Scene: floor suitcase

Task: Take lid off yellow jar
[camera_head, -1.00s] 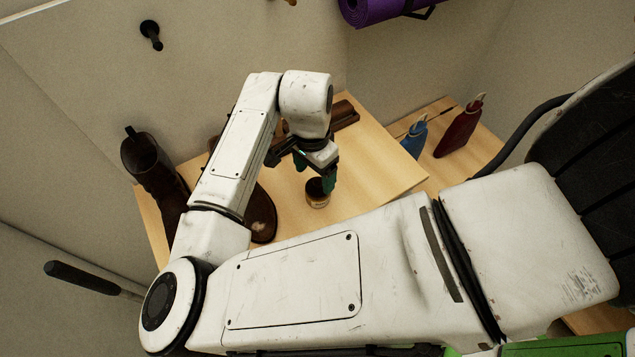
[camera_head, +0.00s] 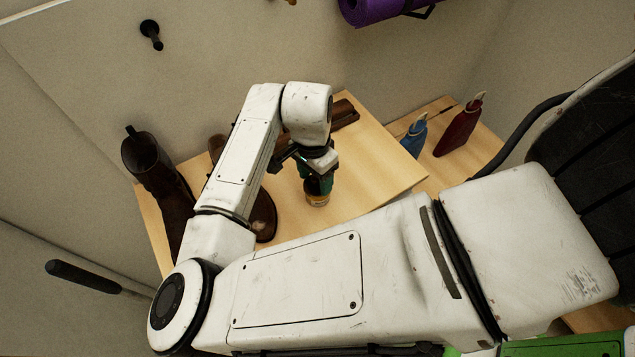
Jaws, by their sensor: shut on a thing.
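The yellow jar (camera_head: 317,201) is small and stands upright on the wooden table (camera_head: 376,163). Its dark lid (camera_head: 318,188) is on top, partly covered by my gripper. My gripper (camera_head: 318,183) points down at the jar from above, with green fingers shut on the lid. The lid appears to sit on the jar; I see no clear gap between them.
Brown boots (camera_head: 152,178) stand on the left of the table, one close behind my forearm. A brown object (camera_head: 345,114) lies at the back. A blue bottle (camera_head: 414,138) and a dark red bottle (camera_head: 457,132) stand at the right. The table right of the jar is clear.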

